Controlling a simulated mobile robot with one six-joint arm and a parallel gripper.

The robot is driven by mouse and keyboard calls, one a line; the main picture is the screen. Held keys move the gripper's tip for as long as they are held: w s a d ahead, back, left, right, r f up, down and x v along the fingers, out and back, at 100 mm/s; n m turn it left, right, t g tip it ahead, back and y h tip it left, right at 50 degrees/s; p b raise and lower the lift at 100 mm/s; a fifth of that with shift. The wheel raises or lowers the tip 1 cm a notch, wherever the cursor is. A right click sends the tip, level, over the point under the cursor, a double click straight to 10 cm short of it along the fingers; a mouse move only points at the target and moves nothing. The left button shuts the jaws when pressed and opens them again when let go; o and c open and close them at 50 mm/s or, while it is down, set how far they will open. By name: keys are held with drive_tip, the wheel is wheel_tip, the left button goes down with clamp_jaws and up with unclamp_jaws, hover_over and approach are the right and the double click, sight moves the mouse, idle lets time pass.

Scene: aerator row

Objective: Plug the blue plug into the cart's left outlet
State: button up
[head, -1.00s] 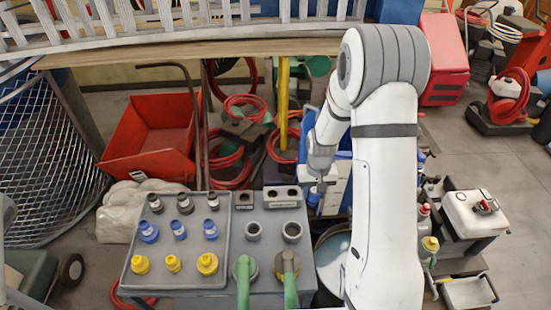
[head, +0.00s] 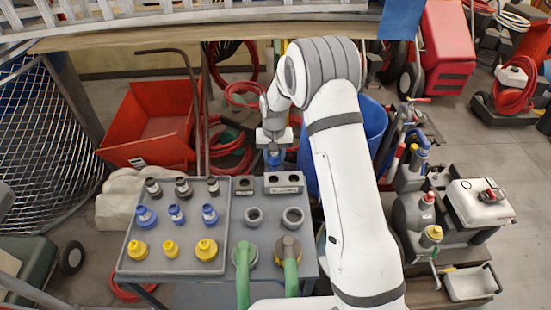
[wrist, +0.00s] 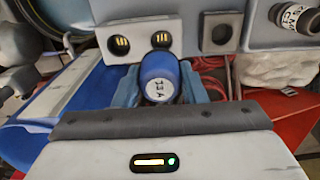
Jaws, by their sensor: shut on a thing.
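My gripper (head: 274,148) is at the far edge of the grey cart top (head: 224,240). It is shut on a blue plug (head: 274,158), which also shows between the two fingers in the wrist view (wrist: 160,78), with a letter label on its end. The grey two-hole outlet block (head: 284,183) sits on the cart just nearer than the plug. In the wrist view this block (wrist: 140,40) is behind the plug, whose top lies just below the right-hand hole there. The plug appears apart from the holes; its underside is hidden.
A tray (head: 127,245) of black, blue and yellow plugs covers the cart's left side. A single-hole block (head: 244,185), two grey rings and green-handled parts stand to its right. A blue bin (head: 375,130) is behind my arm; a red cart (head: 150,135) stands at far left.

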drive_tip(key=shift+w+a+f, duration=0.1)
drive_tip(key=shift+a, duration=0.15)
drive_tip(key=shift+f+b, duration=0.9)
drive_tip(key=shift+f, duration=1.3)
drive_tip(key=shift+d+b, duration=0.1)
drive_tip(key=shift+b, duration=0.35)
drive_tip(key=shift+f+b, duration=1.8)
drive_tip(key=shift+f, duration=0.45)
drive_tip(key=o, duration=1.1)
